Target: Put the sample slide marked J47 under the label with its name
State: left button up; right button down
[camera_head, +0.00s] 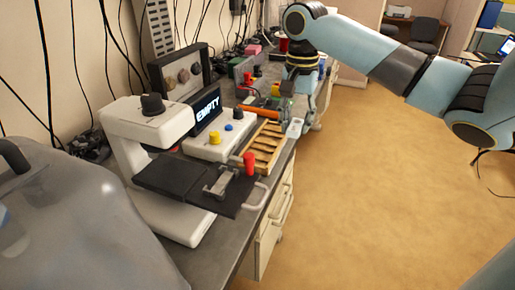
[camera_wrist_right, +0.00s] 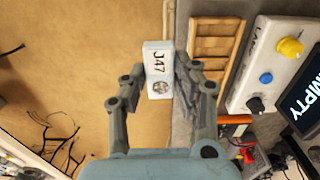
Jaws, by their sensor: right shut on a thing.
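The sample slide (camera_wrist_right: 158,60) is a small white plate marked J47 with a round grey spot. In the right wrist view it sits between the fingertips of my right gripper (camera_wrist_right: 158,84), which is shut on it. In the head view the slide (camera_head: 294,128) shows small and pale under my right gripper (camera_head: 289,112), at the right edge of the bench by the wooden slatted rack (camera_head: 262,150). The rack also shows in the right wrist view (camera_wrist_right: 214,48), to the right of the slide. No name label is readable. My left gripper is out of view.
A white console (camera_head: 216,148) with a yellow knob, blue button and a screen (camera_head: 207,115) reading EMPTY stands beside the rack. A white instrument (camera_head: 142,135) with a black stage (camera_head: 165,178) and a red knob (camera_head: 249,163) stands nearer. Open floor (camera_head: 390,180) lies right of the bench.

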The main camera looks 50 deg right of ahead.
jog(key=shift+s+d+f, duration=0.3)
jog(key=shift+d+f, duration=0.25)
jog(key=shift+d, duration=0.1)
jog(key=shift+w+f+b, duration=0.2)
jog(key=shift+b, duration=0.1)
send_over(257, 156)
notch_tip(257, 156, down, 6)
jog(key=shift+s+f, duration=0.1)
jog(key=shift+f, duration=0.15)
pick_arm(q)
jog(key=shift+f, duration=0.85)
pick_arm(e)
jog(key=shift+f, duration=2.05)
jog(key=c, duration=1.3)
grip_release()
jog(key=shift+f, duration=0.1)
